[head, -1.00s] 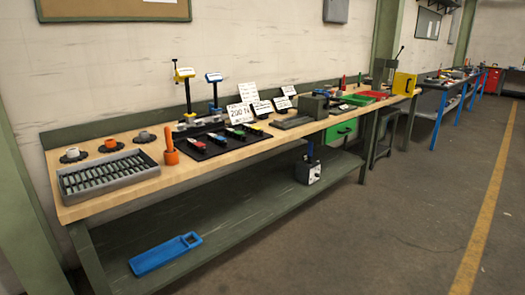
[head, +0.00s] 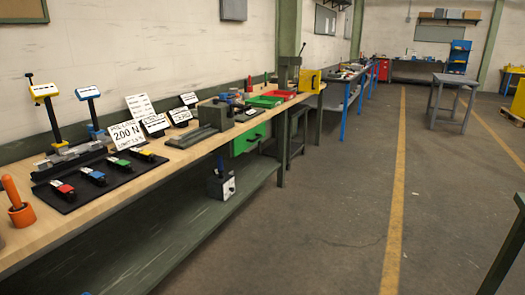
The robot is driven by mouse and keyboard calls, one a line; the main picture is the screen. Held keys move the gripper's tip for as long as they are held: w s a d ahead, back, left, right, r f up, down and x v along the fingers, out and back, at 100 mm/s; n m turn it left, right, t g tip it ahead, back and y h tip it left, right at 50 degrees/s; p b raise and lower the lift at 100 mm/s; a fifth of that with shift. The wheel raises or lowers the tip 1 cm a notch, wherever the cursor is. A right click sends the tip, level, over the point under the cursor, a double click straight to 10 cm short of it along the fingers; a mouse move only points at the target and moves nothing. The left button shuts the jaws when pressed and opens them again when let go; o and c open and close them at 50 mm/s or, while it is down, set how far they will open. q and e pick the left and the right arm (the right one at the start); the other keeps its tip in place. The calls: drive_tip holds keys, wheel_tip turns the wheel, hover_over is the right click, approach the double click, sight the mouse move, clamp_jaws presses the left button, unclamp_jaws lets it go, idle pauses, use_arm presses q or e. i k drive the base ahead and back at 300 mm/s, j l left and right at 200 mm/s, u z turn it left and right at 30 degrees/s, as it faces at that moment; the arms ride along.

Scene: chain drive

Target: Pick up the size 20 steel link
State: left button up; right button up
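I cannot make out a size 20 steel link for certain in the head view. A black tray (head: 72,204) on the wooden bench holds several small blocks with coloured parts, among them a red one (head: 63,190), a blue one (head: 93,176), a green one (head: 118,163) and a yellow one (head: 142,154). Small grey metal pieces (head: 70,153) lie behind the tray, at the foot of the yellow and blue stands. Their labels are too small to read. Neither of my grippers is in view.
Signs (head: 127,134), one reading 200 N, stand behind the tray. An orange holder (head: 21,214) is at the left edge. A grey vise-like block (head: 214,116), red and green bins (head: 265,101) and a yellow box (head: 310,80) stand farther along.

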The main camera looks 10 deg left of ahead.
sight(95, 145)
drive_tip(key=i+z, duration=0.2)
drive_tip(key=i, duration=0.9)
drive_tip(key=i+u, duration=0.45)
drive_tip(key=i+l+u, duration=0.2)
drive_tip(key=u, duration=0.25)
drive_tip(key=i+l, duration=0.05)
drive_tip(key=i, duration=0.05)
